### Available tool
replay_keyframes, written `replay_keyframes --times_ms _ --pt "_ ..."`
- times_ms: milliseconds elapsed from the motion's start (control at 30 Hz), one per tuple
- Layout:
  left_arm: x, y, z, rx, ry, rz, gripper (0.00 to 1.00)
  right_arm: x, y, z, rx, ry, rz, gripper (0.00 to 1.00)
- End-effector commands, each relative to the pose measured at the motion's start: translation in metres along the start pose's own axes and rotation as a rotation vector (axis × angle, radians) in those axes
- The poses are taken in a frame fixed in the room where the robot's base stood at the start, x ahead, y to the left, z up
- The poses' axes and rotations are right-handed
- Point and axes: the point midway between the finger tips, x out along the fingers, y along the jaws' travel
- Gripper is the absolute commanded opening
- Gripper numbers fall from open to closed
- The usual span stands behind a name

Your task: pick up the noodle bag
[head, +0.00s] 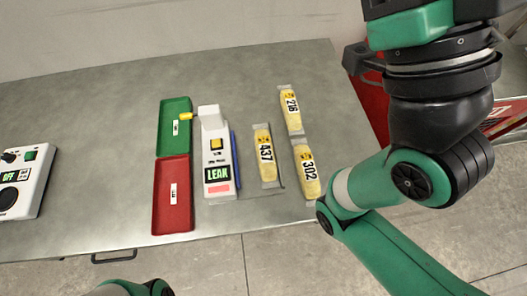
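Three yellow noodle bags with clear ends lie flat on the grey metal table. The bag marked 437 (265,156) is nearest the middle. The bag marked 216 (291,110) lies at the back right, and the bag marked 302 (307,172) lies in front of it, their ends close together. My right arm fills the right side, its elbow beside the 302 bag in the picture; its gripper is out of view. Only a small part of my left arm shows at the bottom edge; its gripper is out of view.
A white device (215,158) reading LEAK stands left of the bags, a blue strip (235,160) beside it. Green (173,142) and red (172,218) trays lie left of it. A control box (24,181) reading OFF sits far left. The back of the table is clear.

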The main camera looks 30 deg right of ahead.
Motion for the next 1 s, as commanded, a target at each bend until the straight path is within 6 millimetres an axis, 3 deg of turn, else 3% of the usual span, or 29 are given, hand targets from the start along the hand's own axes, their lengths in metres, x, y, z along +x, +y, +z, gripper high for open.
replay_keyframes --times_ms 200,733,1000 --pt "0.0000 0.0000 0.0000 0.000 0.000 0.000 0.50 0.0000 0.0000 0.0000 0.000 0.000 0.000 0.02" --pt "0.0000 0.0000 0.0000 0.000 0.000 0.000 0.50 0.0000 0.0000 0.0000 0.000 0.000 0.000 0.97" --pt "0.0000 0.0000 0.0000 0.000 0.000 0.000 0.50 0.0000 0.0000 0.0002 -0.015 -0.001 0.000 1.00"
